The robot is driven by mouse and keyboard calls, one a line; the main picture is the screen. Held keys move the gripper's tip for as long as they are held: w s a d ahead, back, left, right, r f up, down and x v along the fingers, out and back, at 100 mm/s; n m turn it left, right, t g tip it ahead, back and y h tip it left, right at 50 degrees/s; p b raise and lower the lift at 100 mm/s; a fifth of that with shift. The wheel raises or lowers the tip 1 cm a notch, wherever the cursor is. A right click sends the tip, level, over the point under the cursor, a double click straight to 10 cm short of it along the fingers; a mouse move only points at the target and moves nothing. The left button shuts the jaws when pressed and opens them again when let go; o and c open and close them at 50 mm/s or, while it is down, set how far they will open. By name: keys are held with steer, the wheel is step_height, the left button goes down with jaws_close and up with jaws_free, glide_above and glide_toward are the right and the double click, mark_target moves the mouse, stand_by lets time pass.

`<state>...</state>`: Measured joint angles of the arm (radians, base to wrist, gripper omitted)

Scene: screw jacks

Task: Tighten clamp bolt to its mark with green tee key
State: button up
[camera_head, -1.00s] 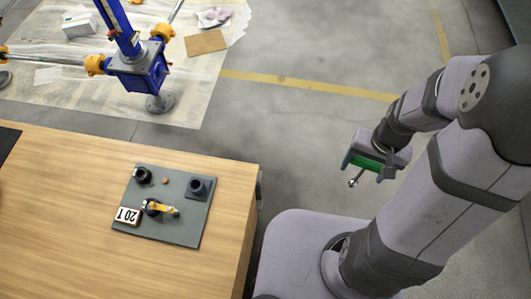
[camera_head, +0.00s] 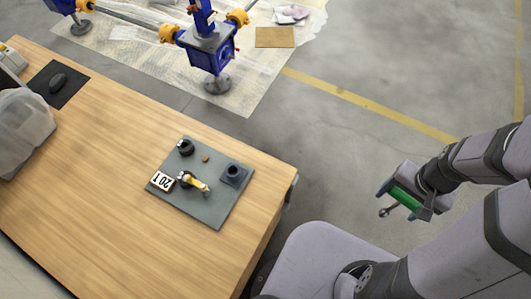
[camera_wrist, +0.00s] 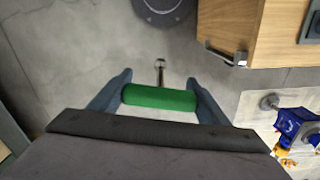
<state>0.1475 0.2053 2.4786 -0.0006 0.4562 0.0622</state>
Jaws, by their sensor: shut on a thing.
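My gripper (camera_head: 401,203) is shut on the green tee key (camera_head: 408,199), gripping its green handle crosswise. The wrist view shows the green handle (camera_wrist: 160,97) between both fingers, with its thin metal shank pointing away to a small rounded end. The key is held in the air over the floor, right of the table and touching nothing else. A blue screw jack head (camera_head: 208,52) with orange collars and a round grey foot stands on the floor sheet at the top; part of it shows in the wrist view (camera_wrist: 298,125). I cannot pick out the clamp bolt or its mark.
A wooden table (camera_head: 110,140) carries a grey-green plate (camera_head: 212,205) with dark round parts, a yellow-handled part and a "20 T" label (camera_head: 162,181). A dark mat (camera_head: 58,84) and a clear bag (camera_head: 22,125) lie left. Open floor separates the table from my arm.

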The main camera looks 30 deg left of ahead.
steer(key=shift+a, duration=0.2)
steer(key=shift+s+a, duration=0.2)
steer(key=shift+a, duration=0.15)
steer(key=shift+s+a, duration=0.2)
steer(key=shift+a, duration=0.45)
steer(key=shift+s+a, duration=0.2)
steer(key=shift+a, duration=0.4)
steer(key=shift+s+a+p, duration=0.15)
steer(key=shift+a+p, duration=0.15)
steer(key=shift+a, duration=0.25)
steer(key=shift+s+a+b, duration=0.25)
steer(key=shift+a+b, duration=0.45)
steer(key=shift+b, duration=0.2)
steer(key=shift+s+a+b, duration=0.2)
steer(key=shift+a+b, duration=0.45)
steer(key=shift+b, duration=0.25)
steer(key=shift+s+a, duration=0.25)
steer(key=shift+a, duration=0.45)
steer(key=shift+s+a, duration=0.2)
steer(key=shift+a, duration=0.5)
steer(key=shift+s+a, duration=0.25)
steer(key=shift+a, duration=0.5)
steer(key=shift+s+a, duration=0.2)
steer(key=shift+a, duration=0.55)
steer(key=shift+s+a, duration=0.25)
steer(key=shift+a, duration=0.5)
steer(key=shift+s+a, duration=0.2)
steer(key=shift+a, duration=0.4)
